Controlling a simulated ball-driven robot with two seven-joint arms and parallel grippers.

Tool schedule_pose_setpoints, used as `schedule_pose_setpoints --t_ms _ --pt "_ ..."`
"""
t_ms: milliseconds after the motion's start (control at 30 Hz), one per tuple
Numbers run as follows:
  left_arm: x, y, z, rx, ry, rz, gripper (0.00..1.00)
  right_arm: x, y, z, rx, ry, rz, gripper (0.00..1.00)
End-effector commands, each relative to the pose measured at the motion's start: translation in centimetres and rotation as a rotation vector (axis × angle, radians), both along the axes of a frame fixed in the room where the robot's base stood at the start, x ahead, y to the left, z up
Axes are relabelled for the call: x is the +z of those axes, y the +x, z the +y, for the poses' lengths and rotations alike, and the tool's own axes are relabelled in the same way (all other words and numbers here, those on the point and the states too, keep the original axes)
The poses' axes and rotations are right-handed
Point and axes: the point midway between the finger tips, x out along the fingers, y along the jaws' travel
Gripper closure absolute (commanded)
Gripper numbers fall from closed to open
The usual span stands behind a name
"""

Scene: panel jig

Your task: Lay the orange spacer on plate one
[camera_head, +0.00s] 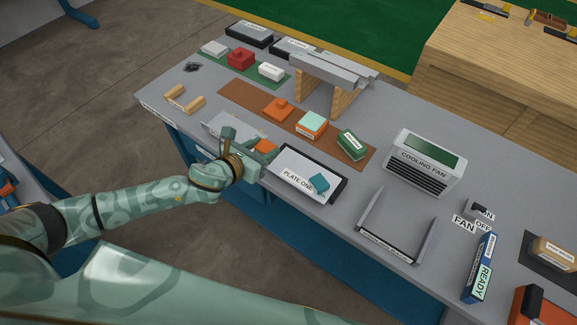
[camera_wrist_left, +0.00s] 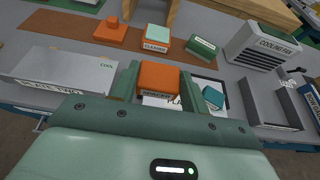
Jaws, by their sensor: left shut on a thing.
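My left gripper (camera_head: 262,153) is shut on the orange spacer (camera_head: 266,145). In the left wrist view the spacer (camera_wrist_left: 157,79) sits between the two green fingers (camera_wrist_left: 157,88), its label facing me. Plate one (camera_head: 293,168) is a white plate with a dark border, just right of the gripper in the head view. A teal block (camera_head: 319,183) lies on its right part. In the wrist view plate one (camera_wrist_left: 202,102) is partly hidden behind the spacer and the right finger. I cannot tell whether the spacer touches anything below. My right gripper is out of view.
Plate two (camera_wrist_left: 60,68) lies left of the gripper. Behind, a brown strip (camera_head: 240,97) holds an orange block (camera_head: 277,110), a teal-topped block (camera_head: 312,125) and a green block (camera_head: 352,144). A cooling fan box (camera_head: 422,163) and an upright-sided frame (camera_head: 388,245) stand to the right.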

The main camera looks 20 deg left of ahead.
Motion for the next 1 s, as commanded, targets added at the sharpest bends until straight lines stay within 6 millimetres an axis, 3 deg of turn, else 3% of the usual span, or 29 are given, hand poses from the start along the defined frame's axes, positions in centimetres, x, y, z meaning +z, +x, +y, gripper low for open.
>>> schedule_pose_setpoints --t_ms 100,200,467,633,1000 --pt "-3.1 1.4 -2.1 0.001 -0.001 0.003 0.78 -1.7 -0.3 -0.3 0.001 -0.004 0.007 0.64" --pt "-4.6 2.3 -3.2 0.001 -0.001 0.003 0.78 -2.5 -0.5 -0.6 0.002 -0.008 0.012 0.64" --pt "-6.2 3.1 -4.4 0.0 0.0 0.001 0.78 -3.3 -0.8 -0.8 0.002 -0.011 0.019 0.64" --pt "-9.3 3.2 -4.6 0.002 0.0 0.005 0.78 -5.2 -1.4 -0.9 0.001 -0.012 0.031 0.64" --pt "-9.6 3.2 -4.5 0.0 0.002 0.002 0.78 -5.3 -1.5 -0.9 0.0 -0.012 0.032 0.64"
